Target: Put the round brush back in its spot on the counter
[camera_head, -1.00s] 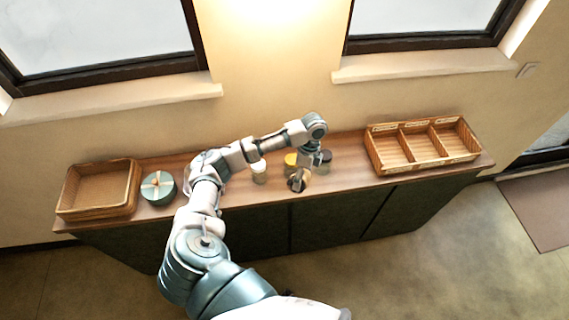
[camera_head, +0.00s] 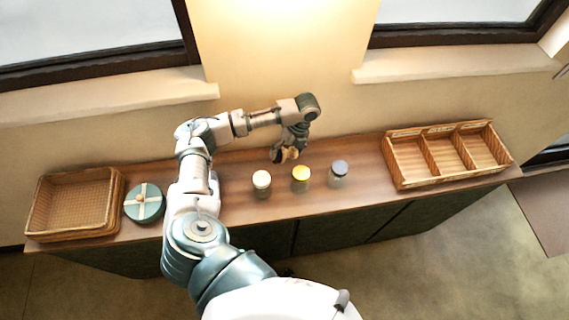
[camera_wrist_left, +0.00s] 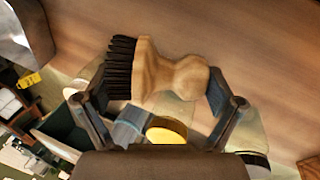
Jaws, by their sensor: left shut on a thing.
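The round brush (camera_wrist_left: 170,75) has a wooden knob handle and black bristles. In the left wrist view it lies sideways between the fingers of my left gripper (camera_wrist_left: 160,88), bristles to the left. My left gripper (camera_head: 284,151) is shut on it. In the head view the brush (camera_head: 292,153) shows as a small tan patch at the fingertips, held over the back part of the wooden counter (camera_head: 225,207), behind the jars. The bristles are hard to make out there. My right gripper is not in view.
Three jars stand in a row on the counter: white-lidded (camera_head: 262,180), yellow-lidded (camera_head: 301,174) and grey-lidded (camera_head: 339,168). A divided wooden box (camera_head: 398,165) is at right. A wicker tray (camera_head: 40,232) and a round green box (camera_head: 144,204) are at left.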

